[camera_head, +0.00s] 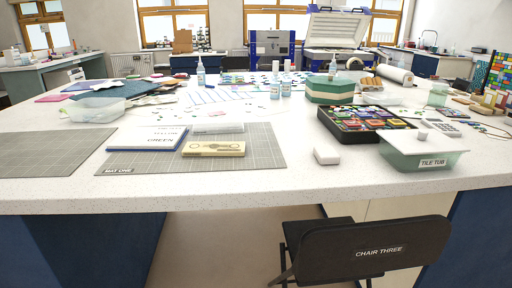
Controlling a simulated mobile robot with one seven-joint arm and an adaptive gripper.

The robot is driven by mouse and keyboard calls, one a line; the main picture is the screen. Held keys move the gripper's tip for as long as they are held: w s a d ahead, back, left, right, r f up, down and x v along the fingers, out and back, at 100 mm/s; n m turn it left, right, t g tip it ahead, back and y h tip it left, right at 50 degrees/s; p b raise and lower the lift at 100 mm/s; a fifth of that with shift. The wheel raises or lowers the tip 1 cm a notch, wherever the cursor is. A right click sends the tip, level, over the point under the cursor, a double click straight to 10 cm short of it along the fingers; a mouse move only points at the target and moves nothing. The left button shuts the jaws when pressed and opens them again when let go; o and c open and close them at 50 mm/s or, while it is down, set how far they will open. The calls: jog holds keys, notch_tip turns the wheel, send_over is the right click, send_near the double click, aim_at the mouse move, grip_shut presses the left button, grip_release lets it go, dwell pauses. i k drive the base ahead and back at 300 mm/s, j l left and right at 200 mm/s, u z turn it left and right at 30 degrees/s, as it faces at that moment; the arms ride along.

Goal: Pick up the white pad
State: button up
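A small white block with rounded edges, which looks like the white pad (327,156), lies on the speckled white table (290,190) near its front edge. It is right of the grey cutting mat and left of the tile tub, touching neither. Another pale, flat item (218,127) lies on the mat further left; I cannot tell exactly what it is. My gripper is not in view.
The mat marked MAT ONE (130,171) holds a blue-edged booklet (147,139) and a tan box (213,148). A lidded tub marked TILE TUB (424,152) and a black tray of colourful pieces (347,133) stand right. CHAIR THREE (380,235) stands in front.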

aim_at(325, 155)
jog(key=i+j+z, duration=0.1)
jog(key=j+z, duration=1.1)
jog(key=j, duration=0.15)
jog(key=i, duration=0.9)
